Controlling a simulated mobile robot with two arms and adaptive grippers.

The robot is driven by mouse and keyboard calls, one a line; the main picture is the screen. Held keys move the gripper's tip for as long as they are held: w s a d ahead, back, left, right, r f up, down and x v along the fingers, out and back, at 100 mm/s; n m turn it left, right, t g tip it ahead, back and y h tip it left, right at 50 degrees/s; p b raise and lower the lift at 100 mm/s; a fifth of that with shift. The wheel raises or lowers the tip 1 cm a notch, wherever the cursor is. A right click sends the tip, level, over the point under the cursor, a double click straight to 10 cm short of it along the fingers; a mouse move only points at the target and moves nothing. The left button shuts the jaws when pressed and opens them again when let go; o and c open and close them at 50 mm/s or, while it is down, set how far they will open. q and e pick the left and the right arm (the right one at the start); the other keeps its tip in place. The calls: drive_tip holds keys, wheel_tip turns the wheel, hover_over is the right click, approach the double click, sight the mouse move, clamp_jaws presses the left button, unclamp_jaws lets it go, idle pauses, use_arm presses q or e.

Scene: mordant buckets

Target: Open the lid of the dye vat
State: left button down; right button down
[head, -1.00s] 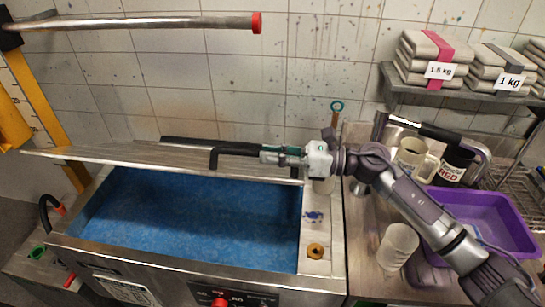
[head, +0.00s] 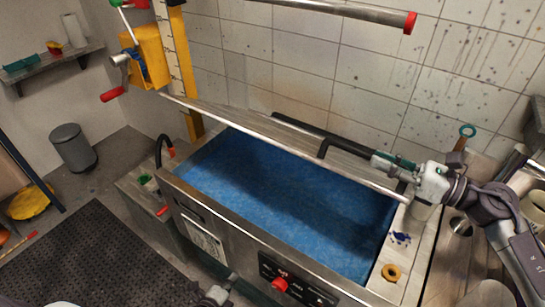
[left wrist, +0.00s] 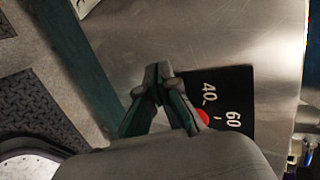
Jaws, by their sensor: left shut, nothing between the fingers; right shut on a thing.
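The dye vat (head: 228,243) is a steel tank with blue liquid (head: 290,195) showing through its open top. Its lid (head: 255,130) is raised, tilted over the back of the vat and seen nearly edge-on. My right gripper (head: 378,161) is shut on the lid's black handle (head: 340,150) at the lid's right end; the fingers partly hide it. My left gripper (head: 214,296) is low in front of the vat, shut and empty. In the left wrist view its fingertips (left wrist: 159,72) are together before the steel front, beside the black dial panel (left wrist: 236,108).
A steel rail with a red end (head: 330,8) crosses above the vat. A yellow post with a crank (head: 148,55) stands at the left. A red knob (head: 280,285) sticks out of the vat front. A brown ring (head: 391,272) lies on the right rim. Floor at left is open around a mat (head: 75,255).

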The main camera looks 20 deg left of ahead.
use_arm(q)
drive_tip(key=w+d+r+m+t+h, duration=0.1)
drive_tip(key=w+r+m+t+h, duration=0.1)
drive_tip(key=r+m, duration=0.65)
drive_tip(key=w+d+r+m+t+h, duration=0.1)
drive_tip(key=d+r+m+t, duration=0.2)
drive_tip(key=r, duration=1)
drive_tip(key=w+r+m+t+h, duration=0.2)
drive_tip(key=r+m, duration=0.5)
drive_tip(key=r, duration=0.4)
drive_tip(key=r+x, duration=0.3)
drive_tip(key=x, duration=0.9)
